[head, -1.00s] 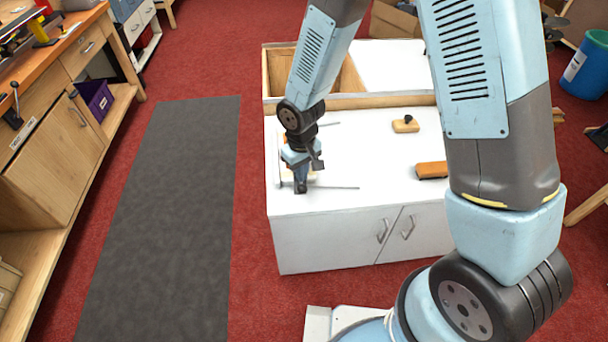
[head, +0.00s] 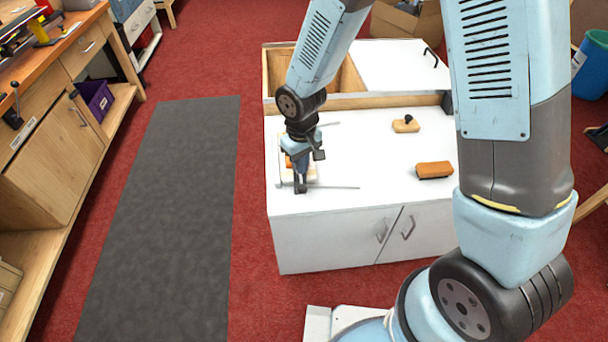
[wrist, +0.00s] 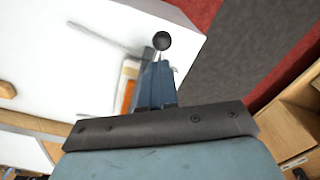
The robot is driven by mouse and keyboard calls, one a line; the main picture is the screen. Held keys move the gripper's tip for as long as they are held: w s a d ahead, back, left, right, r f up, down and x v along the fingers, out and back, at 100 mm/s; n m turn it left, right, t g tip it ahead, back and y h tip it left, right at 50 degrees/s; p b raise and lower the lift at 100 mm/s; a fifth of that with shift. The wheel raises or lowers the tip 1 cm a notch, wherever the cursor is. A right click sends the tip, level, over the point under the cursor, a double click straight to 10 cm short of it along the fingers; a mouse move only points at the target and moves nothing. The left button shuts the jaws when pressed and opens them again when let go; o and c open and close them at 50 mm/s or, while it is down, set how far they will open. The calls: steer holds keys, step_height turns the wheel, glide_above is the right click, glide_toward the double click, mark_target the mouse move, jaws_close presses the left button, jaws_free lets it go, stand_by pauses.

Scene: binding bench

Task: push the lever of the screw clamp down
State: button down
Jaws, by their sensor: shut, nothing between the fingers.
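The screw clamp's lever ends in a black ball knob (wrist: 163,40) on a thin stem, seen in the wrist view just beyond my fingertips. My gripper (wrist: 158,66) is shut and empty, with its fingers pointing at the knob; I cannot tell whether they touch it. In the head view my gripper (head: 301,189) is low over the left front part of the white cabinet top. There it hides the knob and most of the clamp.
The white cabinet (head: 330,235) also bears an orange block (head: 434,170), a small wooden piece with a black knob (head: 405,124) and thin grey rods (head: 335,187). A wooden bench (head: 45,170) with another black lever (head: 14,92) stands left, across a clear grey mat (head: 170,200).

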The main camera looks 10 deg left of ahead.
steer(key=shift+r, duration=2.9)
steer(key=w+d+r+m+t, duration=0.1)
steer(key=d+r+m+t, duration=0.25)
steer(key=d+r, duration=1.5)
steer(key=s+d+r+m+t, duration=0.2)
steer(key=s+d+r+m, duration=0.3)
steer(key=s+d+r, duration=0.5)
steer(key=s+d, duration=0.2)
steer(key=shift+d+r, duration=0.35)
steer(key=shift+r, duration=0.05)
